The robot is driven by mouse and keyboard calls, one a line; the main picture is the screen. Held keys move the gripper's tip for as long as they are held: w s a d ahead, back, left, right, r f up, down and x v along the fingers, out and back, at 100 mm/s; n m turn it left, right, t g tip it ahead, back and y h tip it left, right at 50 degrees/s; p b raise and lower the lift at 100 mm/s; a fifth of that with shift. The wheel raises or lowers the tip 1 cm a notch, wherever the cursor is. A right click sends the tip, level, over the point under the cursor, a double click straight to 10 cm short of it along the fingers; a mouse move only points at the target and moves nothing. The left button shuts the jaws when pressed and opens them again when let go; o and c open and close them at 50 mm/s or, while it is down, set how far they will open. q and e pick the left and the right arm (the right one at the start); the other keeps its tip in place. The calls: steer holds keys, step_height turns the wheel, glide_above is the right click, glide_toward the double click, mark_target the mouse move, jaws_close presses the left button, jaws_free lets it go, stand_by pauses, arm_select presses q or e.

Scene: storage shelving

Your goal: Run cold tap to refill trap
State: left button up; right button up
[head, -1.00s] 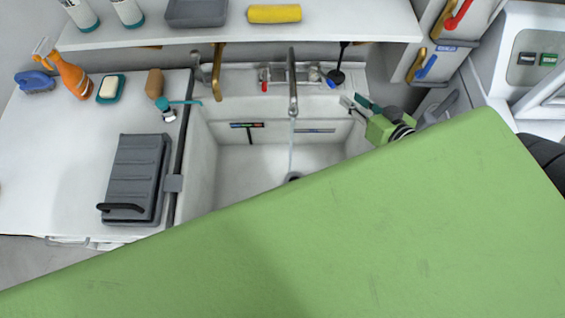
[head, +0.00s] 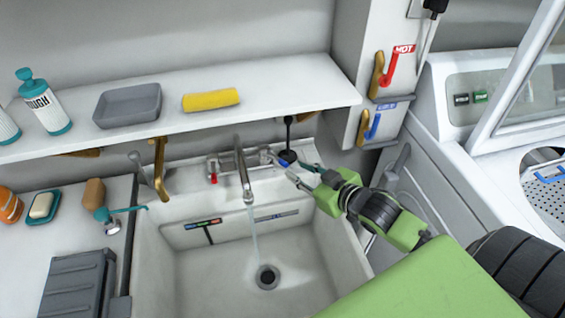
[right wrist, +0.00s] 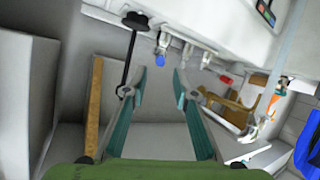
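The tap's spout (head: 243,178) stands at the back of the white sink (head: 215,265). A thin water stream (head: 256,235) falls from it to the dark round drain (head: 267,278). The blue cold handle (head: 281,163) is right of the spout and the red hot handle (head: 213,179) is left. The right wrist view also shows the blue handle (right wrist: 163,40) and red handle (right wrist: 225,79). My right gripper (head: 301,172) is open beside the blue handle. In the right wrist view its fingertips (right wrist: 160,80) are apart with nothing between them. My left gripper is not in view.
A shelf (head: 280,100) with a yellow roll (head: 211,100) and grey tray (head: 128,105) overhangs the sink's back. Red HOT (head: 387,66) and blue (head: 372,126) levers are on the right wall. A black plunger-like tool (head: 288,154) stands close behind the gripper.

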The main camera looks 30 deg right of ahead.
mark_target(287, 165)
steer(key=x, duration=0.9)
jaws_close()
